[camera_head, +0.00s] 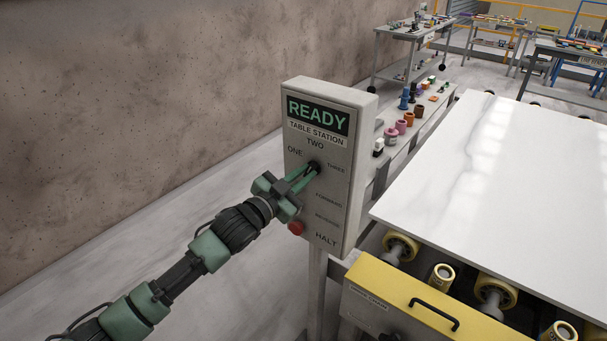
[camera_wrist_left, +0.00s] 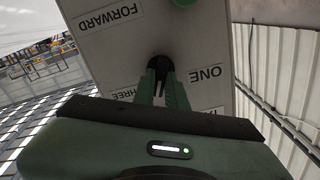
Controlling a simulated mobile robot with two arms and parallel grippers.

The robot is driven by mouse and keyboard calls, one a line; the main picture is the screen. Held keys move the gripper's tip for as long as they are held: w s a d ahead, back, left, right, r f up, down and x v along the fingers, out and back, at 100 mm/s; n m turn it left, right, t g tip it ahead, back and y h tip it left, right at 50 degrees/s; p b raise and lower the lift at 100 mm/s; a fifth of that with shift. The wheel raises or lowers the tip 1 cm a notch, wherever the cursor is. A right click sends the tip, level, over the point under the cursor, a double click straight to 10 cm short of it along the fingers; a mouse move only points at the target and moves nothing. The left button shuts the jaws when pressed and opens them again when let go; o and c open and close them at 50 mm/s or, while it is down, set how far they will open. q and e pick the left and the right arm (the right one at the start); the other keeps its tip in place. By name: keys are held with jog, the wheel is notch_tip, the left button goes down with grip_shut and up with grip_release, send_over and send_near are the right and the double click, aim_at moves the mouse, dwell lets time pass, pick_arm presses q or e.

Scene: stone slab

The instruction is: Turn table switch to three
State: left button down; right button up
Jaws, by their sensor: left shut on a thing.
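The table station box (camera_head: 334,205) is a grey upright panel on a post, with a READY display and the labels ONE, TWO and THREE around a dark rotary switch (camera_head: 314,166). My left gripper (camera_head: 309,172) reaches the panel from the lower left and is shut on the switch. In the left wrist view the green fingers of the gripper (camera_wrist_left: 165,88) close around the dark switch knob (camera_wrist_left: 160,64). The fingers cover part of the knob, so I cannot tell which number it points to. My right gripper is not in view.
A red HALT button (camera_head: 296,228) sits low on the panel, just below my gripper. A shelf of small coloured items (camera_head: 405,125) stands behind the panel.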

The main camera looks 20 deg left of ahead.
pick_arm(q)
jog(key=shift+s+d+f+m, duration=0.1)
jog(key=shift+f+m, duration=0.05)
jog(key=shift+m, duration=1.6)
jog(key=shift+f+m, duration=0.1)
jog(key=shift+m, duration=1.65)
jog(key=c, duration=1.4)
grip_release()
jog(key=shift+c, duration=0.2)
